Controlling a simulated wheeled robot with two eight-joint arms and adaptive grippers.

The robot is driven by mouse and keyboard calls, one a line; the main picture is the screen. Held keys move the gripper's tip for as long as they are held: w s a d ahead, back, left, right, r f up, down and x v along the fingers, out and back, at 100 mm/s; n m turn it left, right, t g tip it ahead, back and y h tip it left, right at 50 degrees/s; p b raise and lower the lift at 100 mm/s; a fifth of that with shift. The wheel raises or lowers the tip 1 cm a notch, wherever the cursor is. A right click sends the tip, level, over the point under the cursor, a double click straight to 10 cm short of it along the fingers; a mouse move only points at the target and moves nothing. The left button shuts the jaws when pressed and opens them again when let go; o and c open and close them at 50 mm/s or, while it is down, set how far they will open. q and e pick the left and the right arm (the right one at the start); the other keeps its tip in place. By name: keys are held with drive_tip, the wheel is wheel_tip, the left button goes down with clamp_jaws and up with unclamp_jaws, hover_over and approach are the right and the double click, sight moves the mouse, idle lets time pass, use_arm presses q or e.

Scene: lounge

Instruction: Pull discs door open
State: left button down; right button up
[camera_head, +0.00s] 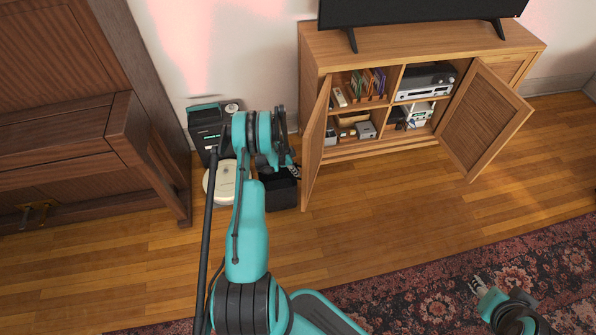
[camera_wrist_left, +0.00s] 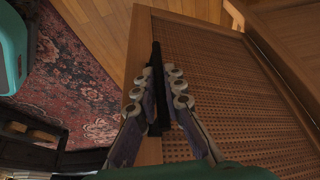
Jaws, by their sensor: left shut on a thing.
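A wooden cabinet (camera_head: 330,50) stands at the back with two doors swung out. The left door (camera_head: 316,142) is wide open, seen nearly edge-on, in front of shelves with upright disc cases (camera_head: 367,84). My left gripper (camera_head: 292,168) is at this door's outer side. In the left wrist view my left gripper (camera_wrist_left: 160,98) is shut on a black bar handle (camera_wrist_left: 156,60) on the frame of the woven-panel door (camera_wrist_left: 215,75). The right door (camera_head: 485,118) is also open. My right gripper (camera_head: 477,285) is low at the right, over the rug; its jaws are too small to judge.
A white round robot vacuum (camera_head: 220,185), a black bin (camera_head: 280,195) and a dark appliance (camera_head: 207,125) crowd the floor left of the door. A dark wooden cupboard (camera_head: 60,120) stands at the left. The wood floor (camera_head: 390,205) before the cabinet is clear.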

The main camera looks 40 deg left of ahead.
use_arm(q)
drive_tip(key=c, duration=1.6)
unclamp_jaws()
drive_tip(key=v, duration=1.2)
drive_tip(key=shift+s, duration=0.1)
